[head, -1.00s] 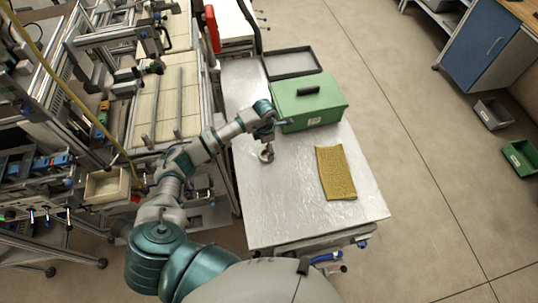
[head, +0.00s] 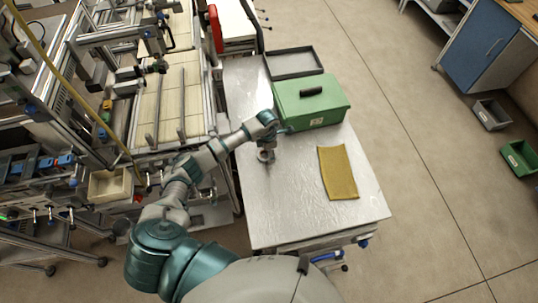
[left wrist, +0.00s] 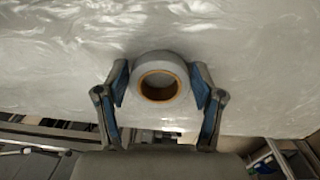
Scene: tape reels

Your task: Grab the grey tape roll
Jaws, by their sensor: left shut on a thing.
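The grey tape roll (left wrist: 159,80) has a tan inner core and sits between the two fingers of my left gripper (left wrist: 160,88) in the left wrist view. The gripper is shut on it, one finger at each side. In the head view, my left gripper (head: 265,148) is low over the metal table, with the small roll (head: 266,156) at its tips. Whether the roll touches the table is too small to tell. My right gripper is not in view.
The metal table (head: 285,205) holds a green toolbox (head: 318,107) behind my gripper, a yellow cloth (head: 338,172) to the right and a dark tray (head: 293,64) at the far end. The table's front part is clear. Conveyor equipment (head: 172,95) stands on the left.

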